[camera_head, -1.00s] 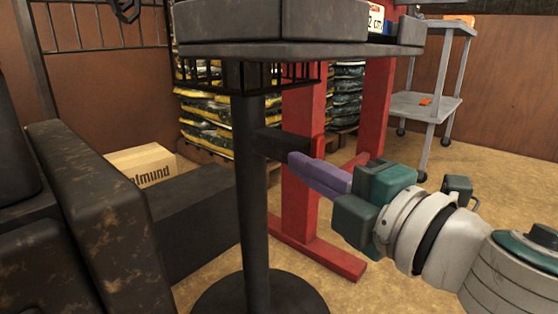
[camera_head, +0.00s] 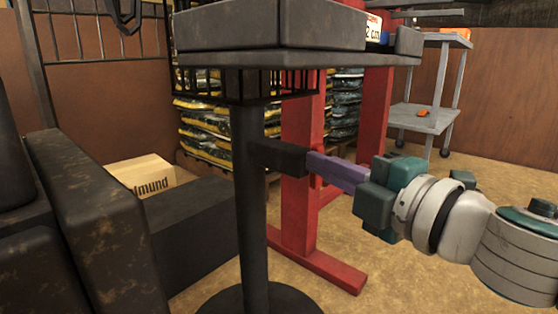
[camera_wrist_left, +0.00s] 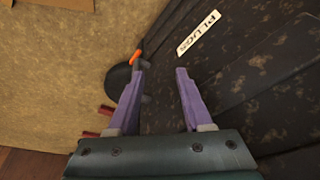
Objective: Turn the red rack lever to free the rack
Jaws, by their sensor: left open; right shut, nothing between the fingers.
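I cannot clearly make out the red rack lever in the head view. A dark block (camera_head: 276,157) sticks out to the right from the black pole (camera_head: 250,200). My right gripper (camera_head: 309,162) is shut and empty. Its purple fingertips are at the right end of this block, in front of the red stand (camera_head: 299,215); I cannot tell whether they touch. My left gripper (camera_wrist_left: 160,72) is open and empty in the left wrist view, beside a dark surface with a "PLUGS" label (camera_wrist_left: 198,34). A small orange part (camera_wrist_left: 137,57) shows by its left finger.
A black tabletop (camera_head: 300,57) sits over the pole. A cardboard box (camera_head: 140,175) and dark bulky bodies (camera_head: 100,230) are at the left. Stacked bags (camera_head: 205,130) and a grey cart (camera_head: 425,118) stand behind. The floor at right is free beyond my arm.

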